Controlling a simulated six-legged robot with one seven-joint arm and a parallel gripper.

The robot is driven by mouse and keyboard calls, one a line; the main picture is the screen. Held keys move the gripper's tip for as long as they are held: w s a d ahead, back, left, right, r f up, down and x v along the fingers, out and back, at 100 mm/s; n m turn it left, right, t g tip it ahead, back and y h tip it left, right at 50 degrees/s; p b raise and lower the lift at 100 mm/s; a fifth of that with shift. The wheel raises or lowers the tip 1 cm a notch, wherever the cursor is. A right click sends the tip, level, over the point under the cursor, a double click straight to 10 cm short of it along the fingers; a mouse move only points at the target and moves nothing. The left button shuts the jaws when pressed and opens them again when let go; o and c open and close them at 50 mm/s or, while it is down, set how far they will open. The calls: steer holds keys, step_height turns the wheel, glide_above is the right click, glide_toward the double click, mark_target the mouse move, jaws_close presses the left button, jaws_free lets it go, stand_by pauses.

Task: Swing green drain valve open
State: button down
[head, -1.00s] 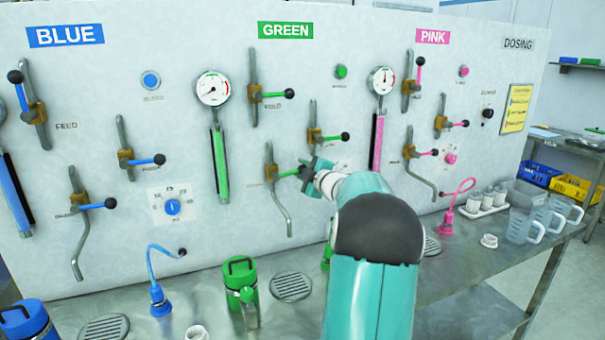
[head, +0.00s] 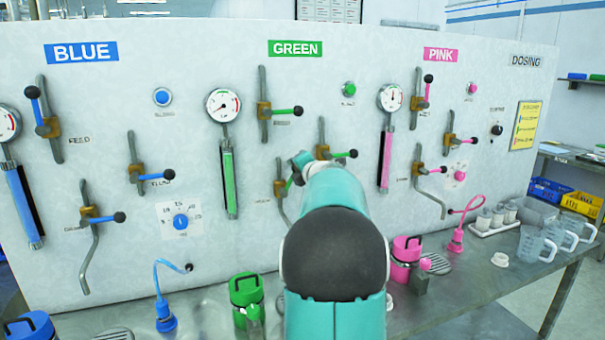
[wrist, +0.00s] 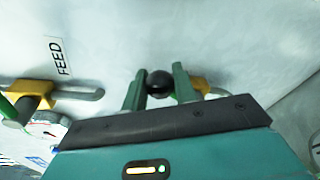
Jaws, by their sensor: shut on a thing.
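The green drain valve has a brass-coloured body (head: 281,187) on the lower part of the green section, above a bent grey pipe. Its short green handle (head: 289,184) now slants upward to the right, and my gripper (head: 298,164) is at its end. In the wrist view my gripper's two green fingers (wrist: 160,74) are on either side of the black knob (wrist: 158,86) and shut on it. The yellow valve body (wrist: 206,87) shows partly behind the right finger. My arm hides the lower part of the drain pipe in the head view.
The green middle valve (head: 323,152) is close to the right of my gripper. The green feed valve (head: 265,110) is above. The green column gauge (head: 229,180) stands to the left. A green container (head: 246,292) and a pink container (head: 406,255) stand on the bench below.

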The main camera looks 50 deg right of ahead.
mark_target(279, 165)
steer(key=a+n, duration=0.1)
steer(key=w+a+r+n, duration=0.1)
steer(key=shift+w+a+n+g+h, duration=0.1)
steer(key=shift+n+g+h, duration=0.2)
steer(key=shift+n, duration=0.1)
steer(key=shift+w+a+n+h, duration=0.45)
steer(key=shift+a+n, duration=0.25)
steer(key=shift+n, duration=0.3)
steer(key=c, duration=1.1)
jaws_free()
steer(key=shift+a, duration=0.1)
steer(key=v, duration=1.3)
steer(key=shift+s+a+r, duration=0.1)
steer(key=shift+s+r, duration=0.15)
steer(key=shift+r, duration=0.1)
